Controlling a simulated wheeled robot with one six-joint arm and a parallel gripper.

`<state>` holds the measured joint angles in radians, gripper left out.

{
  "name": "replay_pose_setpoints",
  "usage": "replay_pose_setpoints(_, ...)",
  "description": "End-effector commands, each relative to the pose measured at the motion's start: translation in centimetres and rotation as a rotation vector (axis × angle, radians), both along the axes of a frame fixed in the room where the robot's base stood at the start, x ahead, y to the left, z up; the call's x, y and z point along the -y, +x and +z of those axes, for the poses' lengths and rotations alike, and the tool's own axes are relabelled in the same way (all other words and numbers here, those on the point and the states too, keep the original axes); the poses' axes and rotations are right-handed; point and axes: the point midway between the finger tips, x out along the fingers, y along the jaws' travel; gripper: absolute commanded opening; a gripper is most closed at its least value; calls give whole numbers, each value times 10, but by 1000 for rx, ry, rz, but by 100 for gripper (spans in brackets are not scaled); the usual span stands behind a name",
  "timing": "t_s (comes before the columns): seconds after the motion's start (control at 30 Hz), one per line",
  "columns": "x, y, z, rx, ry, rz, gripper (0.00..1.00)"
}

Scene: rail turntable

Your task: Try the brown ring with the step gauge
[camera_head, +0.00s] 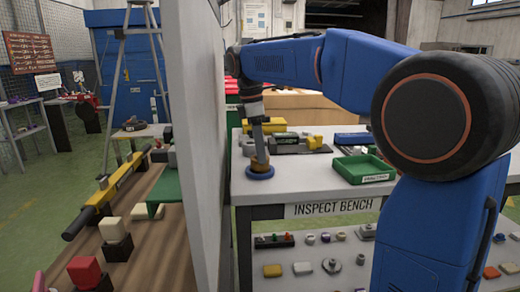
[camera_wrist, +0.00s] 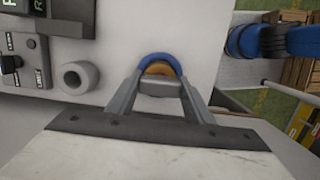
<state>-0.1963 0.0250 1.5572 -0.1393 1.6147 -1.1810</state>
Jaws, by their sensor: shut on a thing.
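My gripper (camera_head: 260,151) reaches down over the inspection bench, in the wrist view (camera_wrist: 160,80) too. Its fingers are shut on a grey block (camera_wrist: 160,88), which looks like the top of the step gauge. Just below the fingertips is the brown ring (camera_head: 261,163), which shows as a brown arc beyond the grey block in the wrist view (camera_wrist: 160,69). A wider blue ring-like piece (camera_head: 260,173) lies under it on the bench top and curves around it in the wrist view (camera_wrist: 158,57). The grey block hides the near side of both, so I cannot tell how they fit together.
A grey ring (camera_wrist: 80,77) and a grey box with buttons (camera_wrist: 28,60) stand left of my gripper in the wrist view. A green tray (camera_head: 363,168) sits right on the inspection bench (camera_head: 310,185). A pale upright panel (camera_head: 198,130) stands close on the left.

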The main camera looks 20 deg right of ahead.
Motion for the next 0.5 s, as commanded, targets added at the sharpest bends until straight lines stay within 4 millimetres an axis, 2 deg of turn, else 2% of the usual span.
replay_pose_setpoints(0.43, 0, 0, -5, 1, 0, 0, 21)
replay_pose_setpoints(0.47, 0, 0, -5, 1, 0, 0, 54)
replay_pose_setpoints(0.5, 0, 0, -5, 1, 0, 0, 63)
